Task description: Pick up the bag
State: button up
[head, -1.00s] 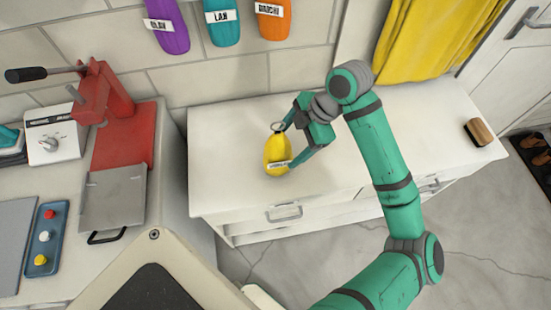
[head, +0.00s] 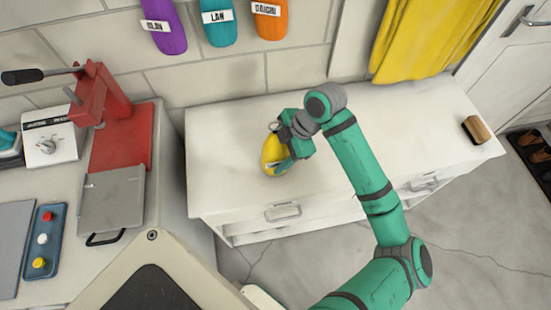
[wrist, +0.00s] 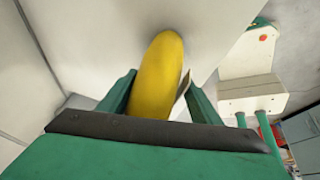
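The only bag-like thing near my gripper is a small yellow rounded item (head: 270,155) with a ring at its top and a pale label. It stands on the white cabinet top, near the front left. My gripper (head: 283,150) is at it from the right and partly hides it. In the wrist view the yellow bag (wrist: 157,80) rises between the two green fingers of my gripper (wrist: 160,92). The left finger is very close to it, and the pale label shows by the right finger. The fingers look open around it; firm contact cannot be made out.
The white cabinet top (head: 400,130) is clear to the right, up to a brown brush (head: 476,130). A red press (head: 122,135) stands on the left counter. Purple, teal and orange labelled items hang on the wall behind. A yellow cloth (head: 425,35) hangs at the back right.

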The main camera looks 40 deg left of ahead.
jog(key=c, duration=1)
jog(key=shift+o, duration=0.2)
jog(key=shift+r, duration=0.1)
jog(key=shift+r, duration=0.2)
notch_tip(320, 180, up, 2)
jog(key=shift+r, duration=0.15)
jog(key=s+d+r, duration=0.9)
jog(key=d+r, duration=0.1)
jog(key=shift+d, duration=0.3)
